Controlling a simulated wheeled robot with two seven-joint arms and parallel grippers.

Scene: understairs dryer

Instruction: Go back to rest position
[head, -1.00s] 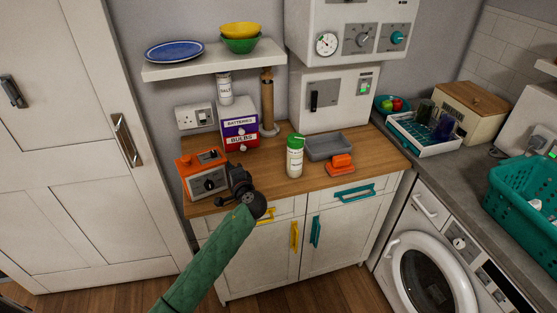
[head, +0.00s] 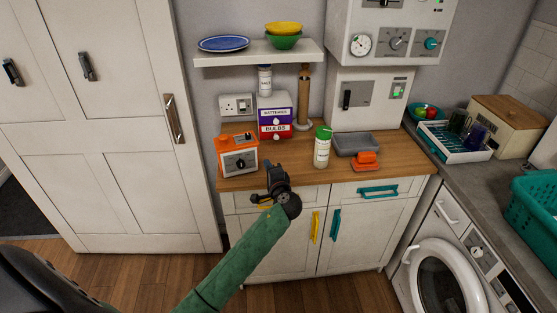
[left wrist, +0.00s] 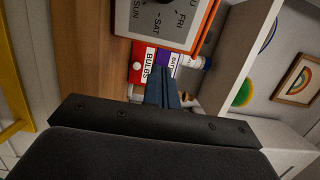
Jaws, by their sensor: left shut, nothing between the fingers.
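My left arm comes in from the bottom of the head view in a green sleeve. Its dark gripper (head: 274,170) is shut and empty, in front of the wooden counter's front edge, just right of the orange timer box (head: 238,155). In the left wrist view the closed fingers (left wrist: 162,88) point toward the red and purple batteries and bulbs box (left wrist: 152,62), with the orange day dial (left wrist: 165,18) close by. The fingers appear apart from both. My right gripper is not in view.
The counter (head: 295,168) also holds a green-capped jar (head: 322,147), a grey tray (head: 357,144) and an orange block (head: 365,160). A shelf (head: 255,56) hangs above. A tall white cupboard (head: 115,130) stands left and a washing machine (head: 440,275) right.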

